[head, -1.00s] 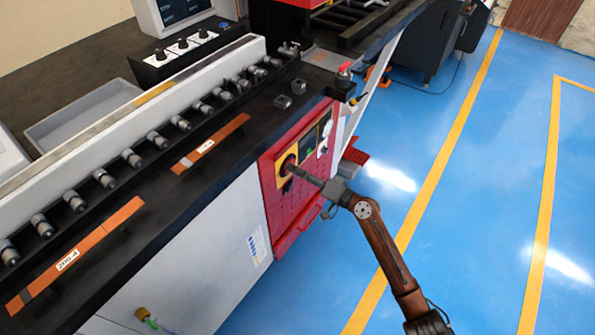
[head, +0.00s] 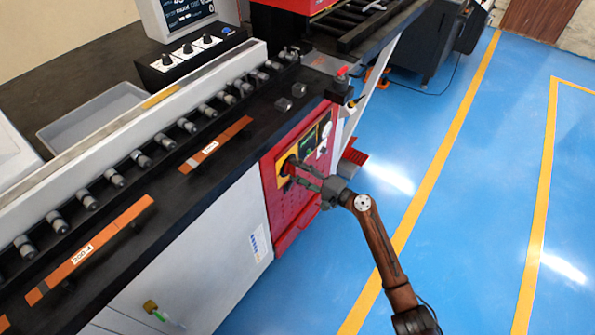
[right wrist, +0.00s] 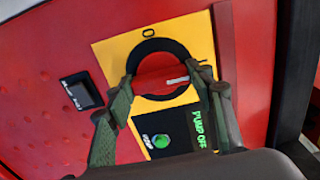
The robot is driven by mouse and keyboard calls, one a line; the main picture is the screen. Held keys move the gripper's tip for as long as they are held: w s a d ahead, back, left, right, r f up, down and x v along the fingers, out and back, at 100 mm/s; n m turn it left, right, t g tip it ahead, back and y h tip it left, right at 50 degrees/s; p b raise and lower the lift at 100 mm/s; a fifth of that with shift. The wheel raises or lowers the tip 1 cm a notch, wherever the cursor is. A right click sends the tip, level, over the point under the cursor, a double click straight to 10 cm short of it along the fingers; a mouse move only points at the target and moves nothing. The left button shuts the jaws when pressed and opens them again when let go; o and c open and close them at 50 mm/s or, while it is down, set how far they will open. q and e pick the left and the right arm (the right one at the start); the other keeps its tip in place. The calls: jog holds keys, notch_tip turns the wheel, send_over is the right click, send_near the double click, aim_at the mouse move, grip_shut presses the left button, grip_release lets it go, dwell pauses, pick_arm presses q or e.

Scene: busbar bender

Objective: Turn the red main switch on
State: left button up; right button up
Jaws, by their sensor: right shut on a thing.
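The red main switch (head: 289,167) is a round knob on a yellow plate on the machine's red side panel. In the right wrist view the red knob (right wrist: 160,84) sits in a black ring, with an "O" above it on the plate. A white mark on the knob points right. My right gripper (head: 297,172) is at the switch. In the right wrist view its two fingers (right wrist: 168,78) lie on either side of the knob, shut on it. The fingers hide parts of the ring and plate. My left gripper is not in view.
A small dark display with green "PUMP OFF" text (right wrist: 200,128) and a black meter (right wrist: 82,92) are beside the switch. A lever with a red knob (head: 341,72) stands on the machine corner above. Blue floor (head: 480,220) to the right is clear.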

jog(key=shift+d, duration=0.1)
jog(key=o, duration=1.2)
jog(key=shift+c, duration=0.2)
jog(key=shift+s+d, duration=0.1)
jog(key=shift+d, duration=0.05)
jog(key=v, duration=1.1)
jog(key=shift+s+d, duration=0.15)
jog(key=shift+d, duration=0.05)
jog(key=shift+f, duration=0.1)
